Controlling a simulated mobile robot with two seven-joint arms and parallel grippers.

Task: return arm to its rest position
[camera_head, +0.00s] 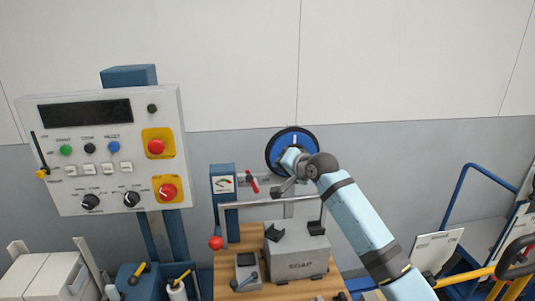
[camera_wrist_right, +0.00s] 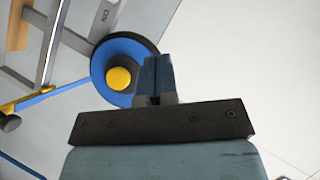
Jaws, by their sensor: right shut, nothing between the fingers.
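My right arm (camera_head: 362,222) comes in from the lower right in the head view. Its light blue end overlaps the blue round wheel (camera_head: 309,140) at the wall. I cannot make out the fingertips in the head view. In the right wrist view my right gripper (camera_wrist_right: 155,62) is shut and empty, its two dark fingers together. A blue wheel (camera_wrist_right: 105,50) with a yellow hub (camera_wrist_right: 118,78) shows just left of the fingers, partly hidden behind them; contact cannot be told. My left gripper is not in view.
A control panel (camera_head: 105,185) with buttons and knobs stands at left. Below the wheel is a wooden bench (camera_head: 240,240) with a grey box (camera_head: 298,257) and a rail with a red knob (camera_head: 215,243). Blue and yellow rails (camera_head: 462,190) stand at right. The upper wall is clear.

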